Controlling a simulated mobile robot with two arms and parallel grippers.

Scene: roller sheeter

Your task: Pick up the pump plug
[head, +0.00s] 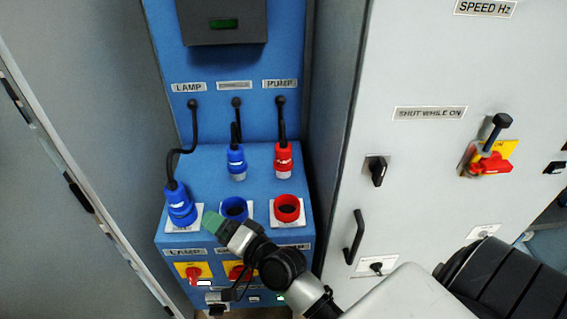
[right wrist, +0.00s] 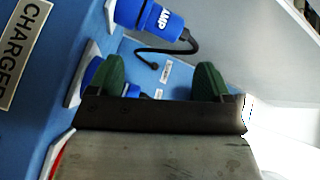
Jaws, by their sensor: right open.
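The red pump plug (head: 283,160) hangs on a black cable below the PUMP label in the head view. It is above the open red socket (head: 287,208) and apart from it. My right gripper (head: 213,223) has green fingertips and is in front of the panel, left of and below the pump plug, close to the blue lamp plug and the middle socket. In the right wrist view its two fingers (right wrist: 161,82) are spread with no plug held between them. The pump plug does not show in that view. My left gripper is not in view.
The blue lamp plug (head: 180,205) sits at the left socket and shows in the right wrist view (right wrist: 152,16). Another blue plug (head: 236,162) hangs above an open blue socket (head: 234,208). Yellow-and-red switches (head: 193,272) are below. A grey cabinet (head: 420,70) stands at the right.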

